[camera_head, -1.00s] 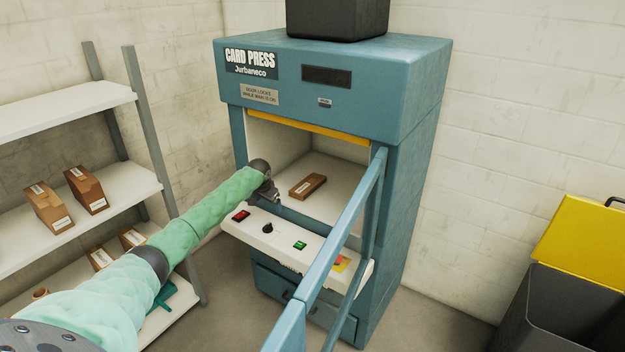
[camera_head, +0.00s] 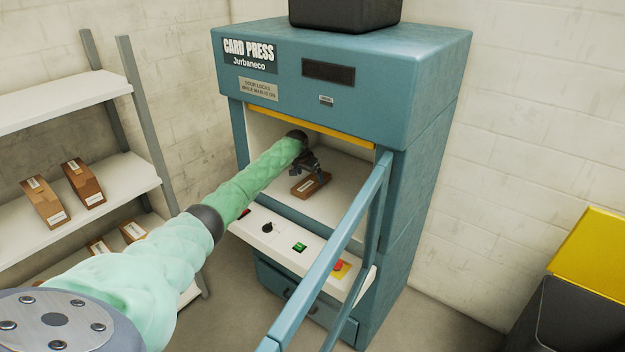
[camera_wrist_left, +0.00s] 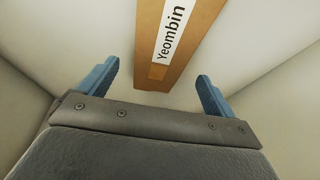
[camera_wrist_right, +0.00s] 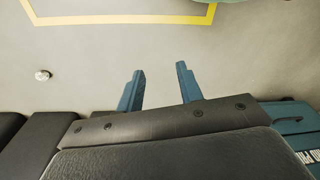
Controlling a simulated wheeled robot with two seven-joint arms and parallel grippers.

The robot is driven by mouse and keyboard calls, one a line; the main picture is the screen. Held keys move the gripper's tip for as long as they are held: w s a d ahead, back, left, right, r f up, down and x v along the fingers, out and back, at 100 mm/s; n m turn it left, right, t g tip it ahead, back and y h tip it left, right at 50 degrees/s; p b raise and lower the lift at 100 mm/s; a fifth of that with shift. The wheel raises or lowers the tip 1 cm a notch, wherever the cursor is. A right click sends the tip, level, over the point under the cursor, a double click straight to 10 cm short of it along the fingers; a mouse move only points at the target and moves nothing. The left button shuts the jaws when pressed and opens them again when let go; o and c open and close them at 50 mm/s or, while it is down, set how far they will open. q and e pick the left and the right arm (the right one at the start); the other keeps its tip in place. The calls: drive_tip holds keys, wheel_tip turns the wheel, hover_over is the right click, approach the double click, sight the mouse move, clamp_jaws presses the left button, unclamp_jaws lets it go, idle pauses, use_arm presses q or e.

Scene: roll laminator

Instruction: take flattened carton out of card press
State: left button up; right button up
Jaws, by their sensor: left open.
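The teal card press (camera_head: 420,100) stands in the middle of the head view with its door (camera_head: 330,265) swung open. The flattened carton (camera_head: 307,187) is a thin brown piece lying on the pale floor of the press chamber. In the left wrist view the carton (camera_wrist_left: 182,45) shows a white "Yeombin" label and lies just beyond and between the finger tips. My left gripper (camera_wrist_left: 157,75) is open, inside the chamber, over the carton and not closed on it; it also shows in the head view (camera_head: 318,172). My right gripper (camera_wrist_right: 157,72) is open and empty above the floor.
A shelf rack (camera_head: 120,195) with several brown cartons stands at left. A dark bin (camera_head: 570,315) with a yellow lid (camera_head: 595,250) stands at right. A yellow floor line (camera_wrist_right: 120,19) shows in the right wrist view.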

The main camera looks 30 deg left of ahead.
sight(312, 181)
use_arm(q)
drive_tip(key=p+x, duration=0.1)
drive_tip(key=x, duration=0.1)
drive_tip(key=shift+f, duration=0.3)
drive_tip(key=shift+w+a+f, duration=0.1)
drive_tip(key=shift+w+f, duration=0.15)
drive_tip(key=shift+f, duration=0.4)
drive_tip(key=c, duration=1.1)
use_arm(e)
drive_tip(key=f, duration=0.3)
drive_tip(key=shift+s+d+f, duration=0.25)
drive_tip(key=shift+d+f, duration=0.15)
